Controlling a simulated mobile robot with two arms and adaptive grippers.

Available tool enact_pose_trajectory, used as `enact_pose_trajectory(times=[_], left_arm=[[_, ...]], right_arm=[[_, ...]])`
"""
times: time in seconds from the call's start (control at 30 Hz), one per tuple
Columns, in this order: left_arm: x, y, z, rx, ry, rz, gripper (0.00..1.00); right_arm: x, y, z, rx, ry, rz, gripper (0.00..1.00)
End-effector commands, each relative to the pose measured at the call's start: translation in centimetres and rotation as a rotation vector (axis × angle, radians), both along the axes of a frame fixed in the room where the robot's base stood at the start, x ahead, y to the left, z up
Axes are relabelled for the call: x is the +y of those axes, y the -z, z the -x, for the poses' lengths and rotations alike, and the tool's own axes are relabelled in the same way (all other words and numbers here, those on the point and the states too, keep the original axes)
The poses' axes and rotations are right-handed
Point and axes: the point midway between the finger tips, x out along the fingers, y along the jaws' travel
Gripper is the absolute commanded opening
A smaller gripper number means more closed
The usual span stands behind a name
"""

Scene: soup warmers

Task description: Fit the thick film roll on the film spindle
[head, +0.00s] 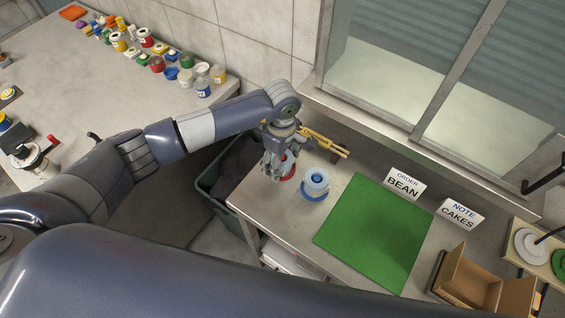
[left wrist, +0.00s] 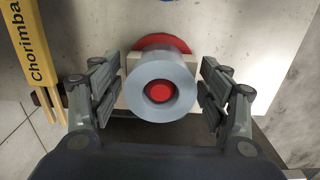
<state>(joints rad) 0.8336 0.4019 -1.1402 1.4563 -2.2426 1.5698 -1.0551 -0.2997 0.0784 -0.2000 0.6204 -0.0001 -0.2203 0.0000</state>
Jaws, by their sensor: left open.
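A pale grey film roll with a red core (left wrist: 160,91) stands between the fingers of my left gripper (left wrist: 160,98) in the left wrist view, with a red disc (left wrist: 165,42) behind it. The fingers are open, with small gaps on both sides of the roll. In the head view my left gripper (head: 279,165) points down over this roll, mostly hiding it; a red rim (head: 288,173) shows. A second pale roll with a blue core and blue base (head: 316,183) stands just right of it. I cannot tell which is the thick one, nor identify the spindle surely.
A green mat (head: 374,232) lies on the steel counter. Signs reading BEAN (head: 404,184) and CAKES (head: 459,213) stand behind it. Yellow sticks (head: 325,142) lie behind the gripper. An open cardboard box (head: 468,279) and a board with discs (head: 540,250) are at right.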

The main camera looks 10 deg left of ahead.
Motion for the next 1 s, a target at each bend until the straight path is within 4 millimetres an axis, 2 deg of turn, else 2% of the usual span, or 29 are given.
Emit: enact_pose_trajectory(times=[0.17,0.3,0.37,0.4,1.0], left_arm=[[0.01,-0.10,0.00,0.000,0.000,0.000,0.70],[0.01,-0.09,0.00,0.000,0.000,0.000,0.38],[0.01,-0.09,0.00,0.000,0.000,0.000,0.25],[0.01,-0.08,0.00,0.000,0.000,0.000,0.21],[0.02,-0.71,-0.03,-0.001,0.001,-0.001,0.21]], right_arm=[[-0.01,-0.08,0.00,0.000,0.000,0.000,0.73],[-0.02,-0.08,0.00,0.000,0.000,0.000,0.73],[-0.02,-0.08,0.01,0.000,0.000,0.000,0.73],[-0.02,-0.08,0.01,0.000,0.000,0.000,0.73],[-0.14,-0.24,0.02,0.001,-0.001,0.002,0.73]])
